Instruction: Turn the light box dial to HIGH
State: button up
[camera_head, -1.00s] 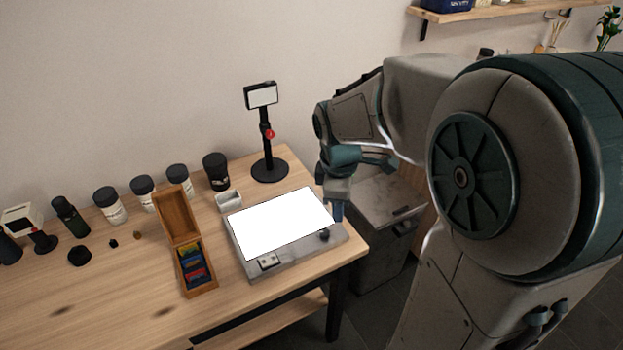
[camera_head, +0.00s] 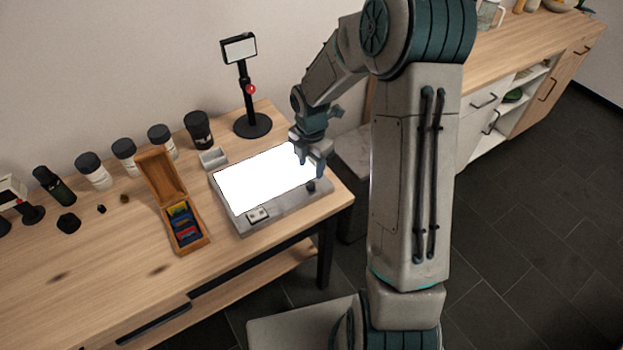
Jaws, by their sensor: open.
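The light box (camera_head: 290,217) lies on the wooden table near its right front corner, its white panel brightly lit. Its small dark dial (camera_head: 311,187) stands on the grey strip at the box's right front. The dial's pointer and any HIGH mark are too small to read. My gripper (camera_head: 312,172) is open and points down, just above and behind the dial. It overlaps the right end of the lit panel in the picture. I cannot tell whether a finger touches the dial or the box.
A wooden box (camera_head: 188,238) with colourful contents stands open left of the light box. A black stand with a small screen (camera_head: 239,49) and a small white tray (camera_head: 213,158) are behind. Several dark-lidded jars (camera_head: 92,171) line the back. The front left tabletop (camera_head: 110,270) is clear.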

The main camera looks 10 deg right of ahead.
aim_at(311, 184)
notch_tip(311, 184, down, 7)
dwell(0.3)
jog(key=c, duration=1)
